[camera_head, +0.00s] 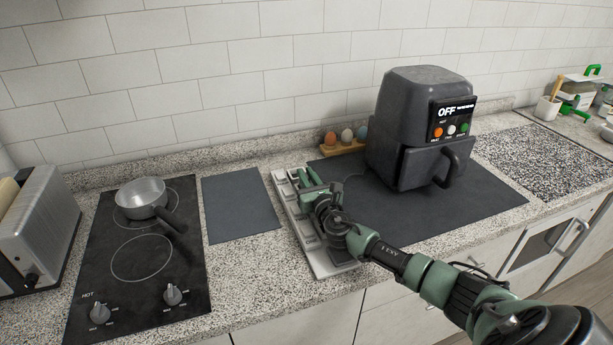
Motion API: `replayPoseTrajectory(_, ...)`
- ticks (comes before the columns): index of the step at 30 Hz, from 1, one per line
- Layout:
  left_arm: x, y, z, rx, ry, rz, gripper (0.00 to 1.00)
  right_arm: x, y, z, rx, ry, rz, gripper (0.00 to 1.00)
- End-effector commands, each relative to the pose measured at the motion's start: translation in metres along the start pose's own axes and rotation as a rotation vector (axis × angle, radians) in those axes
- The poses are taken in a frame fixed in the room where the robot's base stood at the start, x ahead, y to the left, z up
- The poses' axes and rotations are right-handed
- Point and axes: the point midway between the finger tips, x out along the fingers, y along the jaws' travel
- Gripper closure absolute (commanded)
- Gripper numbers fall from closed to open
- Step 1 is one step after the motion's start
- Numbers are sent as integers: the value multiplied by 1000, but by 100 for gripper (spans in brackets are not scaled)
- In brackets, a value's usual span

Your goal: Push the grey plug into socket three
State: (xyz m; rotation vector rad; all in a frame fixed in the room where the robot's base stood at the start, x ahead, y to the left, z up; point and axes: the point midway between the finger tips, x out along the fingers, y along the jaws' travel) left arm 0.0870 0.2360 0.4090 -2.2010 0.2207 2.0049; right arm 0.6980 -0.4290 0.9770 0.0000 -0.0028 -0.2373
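A light grey power strip (330,268) with a row of sockets lies on the counter, left of the air fryer. My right gripper (308,181) is over the far half of the strip, with its green fingers pointing away toward the wall. The gripper and wrist cover several of the sockets. The grey plug cannot be made out; the gripper may hide it. I cannot tell whether the fingers are open or shut. My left gripper is not in view.
A dark air fryer (415,125) reading OFF stands on a dark mat (475,200). A wooden egg holder (343,149) is behind the strip. Left are a dark mat (238,204), a cooktop (130,290) with a pan (142,198), and a toaster (35,225).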

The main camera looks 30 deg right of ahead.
Motion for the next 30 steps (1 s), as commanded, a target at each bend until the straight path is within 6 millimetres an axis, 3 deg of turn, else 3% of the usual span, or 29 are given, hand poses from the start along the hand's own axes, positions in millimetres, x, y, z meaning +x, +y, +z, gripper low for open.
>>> replayPoseTrajectory(1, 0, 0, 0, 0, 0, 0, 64, -2, 1, -6, 0, 9, 2, 72)
replayPoseTrajectory(3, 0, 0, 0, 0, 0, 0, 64, -2, 1, -6, 0, 10, 2, 61)
replayPoseTrajectory(14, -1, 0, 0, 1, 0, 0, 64, -2, 2, -5, 0, 13, 4, 61)
replayPoseTrajectory(20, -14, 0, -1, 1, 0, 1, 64, -2, 1, 30, 0, 6, 3, 61)
replayPoseTrajectory(30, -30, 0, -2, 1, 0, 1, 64, 0, 0, 117, -2, -2, 2, 61)
